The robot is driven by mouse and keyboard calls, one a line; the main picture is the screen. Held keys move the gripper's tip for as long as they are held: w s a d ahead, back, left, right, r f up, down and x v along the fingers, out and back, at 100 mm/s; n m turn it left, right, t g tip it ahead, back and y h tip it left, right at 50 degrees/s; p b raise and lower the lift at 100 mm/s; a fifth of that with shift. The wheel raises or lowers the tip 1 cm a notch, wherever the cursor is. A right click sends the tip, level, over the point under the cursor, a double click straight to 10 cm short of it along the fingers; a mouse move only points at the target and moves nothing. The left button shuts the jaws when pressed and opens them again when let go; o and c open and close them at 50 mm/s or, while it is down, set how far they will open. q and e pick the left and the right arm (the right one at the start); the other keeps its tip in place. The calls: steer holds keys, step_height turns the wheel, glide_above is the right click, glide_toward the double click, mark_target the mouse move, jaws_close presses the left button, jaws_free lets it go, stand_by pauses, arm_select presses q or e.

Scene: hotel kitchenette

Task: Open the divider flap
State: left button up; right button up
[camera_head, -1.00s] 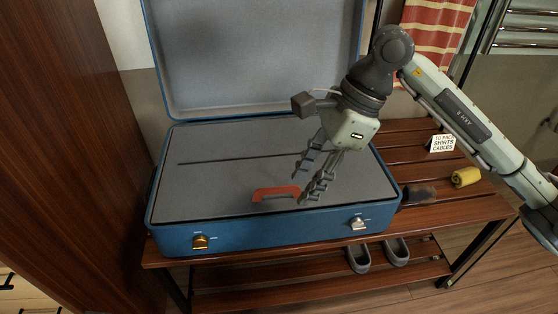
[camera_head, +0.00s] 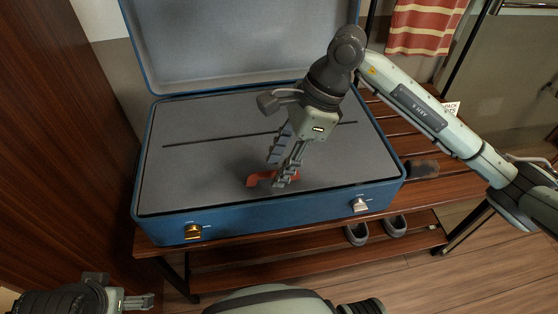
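The grey divider flap (camera_head: 205,176) lies flat across the base of the open blue suitcase (camera_head: 285,216). A thin dark slit runs across it. A red pull handle (camera_head: 257,179) sits near its front middle. My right gripper (camera_head: 275,174) points down at the handle with its fingers apart, one on the far side and one on the near side. The near finger hides part of the handle, and contact cannot be made out. My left gripper (camera_head: 139,301) is at the bottom left, in front of the bench and away from the suitcase; its finger gap is unclear.
The suitcase lid stands raised at the back. A gold latch (camera_head: 193,232) and a silver latch (camera_head: 360,205) are on the front. Grey slippers (camera_head: 357,234) lie below. A wooden panel (camera_head: 60,130) borders the left.

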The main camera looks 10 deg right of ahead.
jaws_close()
stand_by(0.3)
steer(key=shift+w+r, duration=0.15)
steer(key=shift+r, duration=0.25)
arm_select(q)
steer(key=d+p+x, duration=0.1)
steer(key=p+x, duration=0.2)
steer(key=x, duration=0.5)
steer(key=shift+s+d+f+p, duration=0.3)
steer(key=shift+s+f+p, duration=0.05)
steer(key=shift+f, duration=0.1)
arm_select(e)
steer(key=w+r, duration=0.4)
steer(key=r, duration=0.4)
steer(key=w+r, duration=0.5)
steer(key=r, duration=0.2)
steer(key=shift+r, duration=0.35)
